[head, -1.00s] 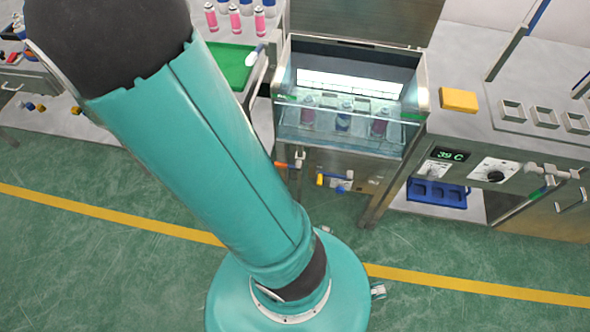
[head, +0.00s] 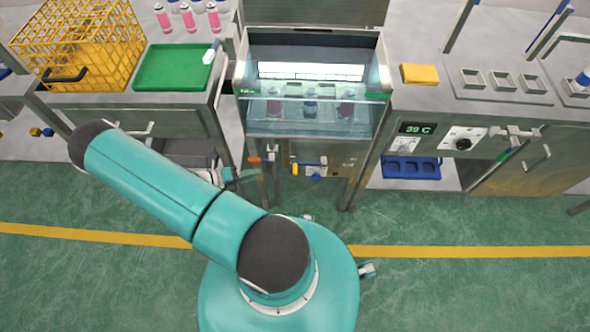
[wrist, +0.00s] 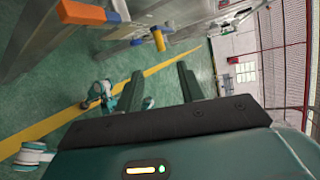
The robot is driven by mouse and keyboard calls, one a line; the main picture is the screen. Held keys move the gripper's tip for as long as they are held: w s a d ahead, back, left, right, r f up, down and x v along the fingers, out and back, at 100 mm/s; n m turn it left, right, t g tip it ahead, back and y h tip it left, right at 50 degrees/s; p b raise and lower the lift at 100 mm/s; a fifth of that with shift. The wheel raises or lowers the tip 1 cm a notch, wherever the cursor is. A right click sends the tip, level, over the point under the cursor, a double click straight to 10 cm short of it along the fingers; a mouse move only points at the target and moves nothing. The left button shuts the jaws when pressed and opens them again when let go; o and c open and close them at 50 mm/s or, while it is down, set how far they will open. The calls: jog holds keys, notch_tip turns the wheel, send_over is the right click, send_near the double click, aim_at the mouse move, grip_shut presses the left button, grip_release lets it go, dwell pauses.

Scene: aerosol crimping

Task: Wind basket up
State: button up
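The water bath (head: 312,128) is a steel-framed tank with clear walls and a lit opening. Several cans stand in its water, including a blue can (head: 310,104) between two purplish ones; the basket itself cannot be made out. On the front below are an orange handle (head: 254,160) and a yellow handle (head: 295,169). In the wrist view the orange handle (wrist: 80,12) is at the top left and the yellow handle (wrist: 158,40) near the top centre. My gripper (wrist: 160,76) is open and empty, its two fingers apart, and touches neither handle.
Left of the bath are a green tray (head: 174,68), a yellow mesh cage (head: 75,45) and several pink cans. Right are a yellow block (head: 419,74), a 39 C display (head: 417,128) and a blue holder (head: 411,168).

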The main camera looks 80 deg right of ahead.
aim_at(295, 169)
jog(key=shift+n+h, duration=0.3)
jog(key=shift+n, duration=0.4)
jog(key=x, duration=1.1)
jog(key=a+f+x, duration=0.1)
jog(key=x, duration=0.4)
jog(key=shift+s+d+f, duration=0.1)
jog(key=shift+s+d, duration=0.15)
jog(key=shift+s, duration=0.2)
jog(key=shift+c, duration=0.2)
grip_shut()
